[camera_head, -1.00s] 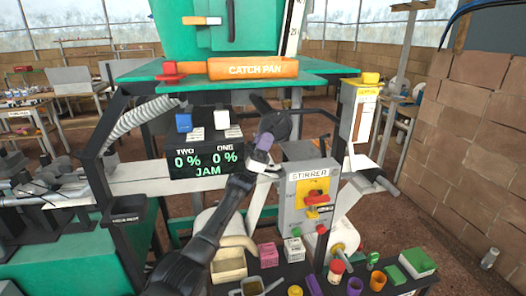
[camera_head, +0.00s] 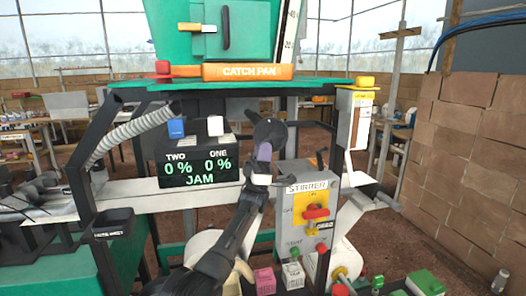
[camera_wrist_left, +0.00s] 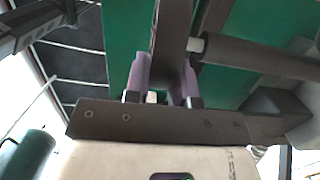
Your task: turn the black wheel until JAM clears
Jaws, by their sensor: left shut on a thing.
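The black wheel (camera_head: 270,129) stands at the machine's middle, right of the display and partly hidden by my left gripper. My left gripper (camera_head: 263,153) reaches up to it with purple fingertips. In the left wrist view the gripper (camera_wrist_left: 165,78) is shut on the wheel's dark rim (camera_wrist_left: 173,32), one finger on each side. The black display (camera_head: 200,166) reads TWO 0 %, ONE 0 % and JAM in green. My right gripper is not in view.
The grey STIRRER box (camera_head: 296,232) with a red switch handle (camera_head: 316,212) stands right of my left arm. Small boxes and cups stand low in front. A brick wall (camera_head: 475,150) bounds the right.

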